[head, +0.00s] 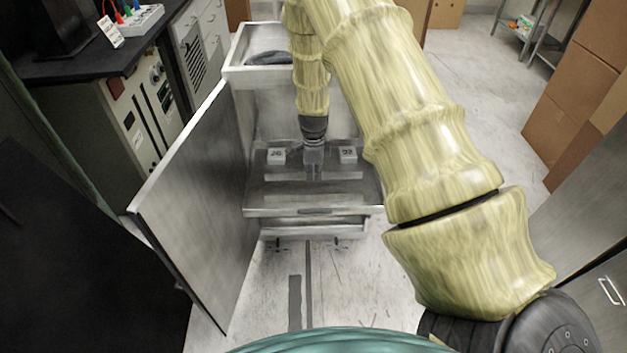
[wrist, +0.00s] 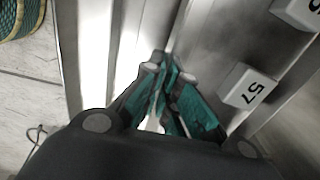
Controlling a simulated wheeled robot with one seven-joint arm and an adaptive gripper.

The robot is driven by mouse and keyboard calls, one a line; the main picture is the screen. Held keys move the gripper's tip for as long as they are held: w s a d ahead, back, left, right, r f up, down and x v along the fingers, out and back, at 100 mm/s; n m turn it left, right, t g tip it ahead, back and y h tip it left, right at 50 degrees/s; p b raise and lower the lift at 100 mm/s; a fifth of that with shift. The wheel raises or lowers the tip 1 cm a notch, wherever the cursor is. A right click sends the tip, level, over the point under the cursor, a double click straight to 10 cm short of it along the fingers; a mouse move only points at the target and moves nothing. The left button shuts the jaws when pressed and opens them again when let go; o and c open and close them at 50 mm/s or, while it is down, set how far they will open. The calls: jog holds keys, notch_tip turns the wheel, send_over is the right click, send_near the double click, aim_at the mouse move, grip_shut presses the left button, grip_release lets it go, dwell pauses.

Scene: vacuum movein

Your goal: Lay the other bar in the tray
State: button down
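My gripper (head: 313,160) points down over the pulled-out shelf (head: 262,200) of the open metal cabinet, between two white numbered blocks. In the wrist view the teal fingers of my gripper (wrist: 163,75) come together at the tips, and I see nothing clearly held between them. Pale strips (head: 315,204) run across the shelf; I cannot tell whether one is the bar. A white-rimmed tray (head: 236,74) sits at the cabinet's top, with a dark object (head: 267,57) lying in it. My arm hides the tray's right part.
The left block (head: 276,155) and right block (head: 348,154) flank my gripper closely; one block (wrist: 247,88) reads 57 in the wrist view. The cabinet door (head: 195,190) stands open at left. Cardboard boxes (head: 570,100) stand at right.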

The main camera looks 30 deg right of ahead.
aim_at(314, 178)
jog(key=shift+w+d+f, duration=0.1)
jog(key=shift+w+f, duration=0.05)
jog(key=shift+f, duration=1.65)
jog(key=shift+r, duration=0.1)
jog(key=c, duration=2.2)
grip_release()
jog(key=shift+f, duration=0.2)
jog(key=o, duration=0.6)
jog(key=shift+c, duration=0.2)
jog(key=shift+r, duration=0.15)
notch_tip(314, 178, up, 12)
